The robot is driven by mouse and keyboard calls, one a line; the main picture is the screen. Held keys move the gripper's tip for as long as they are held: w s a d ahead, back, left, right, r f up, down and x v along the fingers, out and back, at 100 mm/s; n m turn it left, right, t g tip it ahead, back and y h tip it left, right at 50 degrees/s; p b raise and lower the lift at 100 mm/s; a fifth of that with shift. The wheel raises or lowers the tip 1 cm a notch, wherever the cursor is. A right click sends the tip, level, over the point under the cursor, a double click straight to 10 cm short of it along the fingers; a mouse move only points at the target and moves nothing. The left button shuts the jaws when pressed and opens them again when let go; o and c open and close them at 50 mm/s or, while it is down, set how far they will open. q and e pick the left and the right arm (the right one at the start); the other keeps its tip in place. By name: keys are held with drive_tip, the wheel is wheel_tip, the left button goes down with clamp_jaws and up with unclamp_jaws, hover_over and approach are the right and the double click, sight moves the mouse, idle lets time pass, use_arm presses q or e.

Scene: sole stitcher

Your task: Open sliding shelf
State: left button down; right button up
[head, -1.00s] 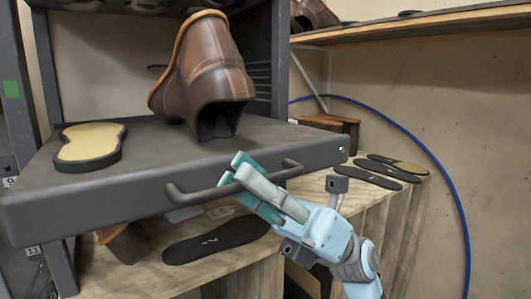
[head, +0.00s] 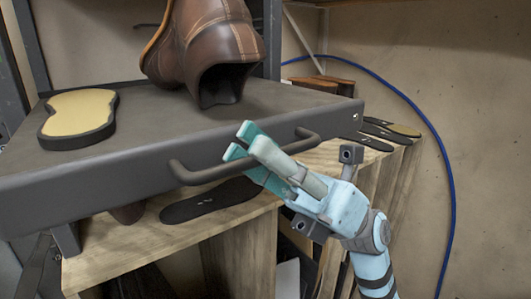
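The sliding shelf (head: 150,134) is a dark grey tray standing out from its frame towards me. A bar handle (head: 205,172) runs along its front face. The fingers hide part of the bar. A brown leather boot (head: 205,50) and a thick sole with a tan top (head: 80,114) rest on the shelf. My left gripper is not in view.
A wooden bench (head: 150,240) stands below the shelf. A dark sole (head: 210,200) lies on it under the front edge, and several more soles (head: 385,133) lie at its right. A blue hose (head: 440,170) curves along the wall.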

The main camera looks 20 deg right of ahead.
drive_tip(key=v, duration=1.2)
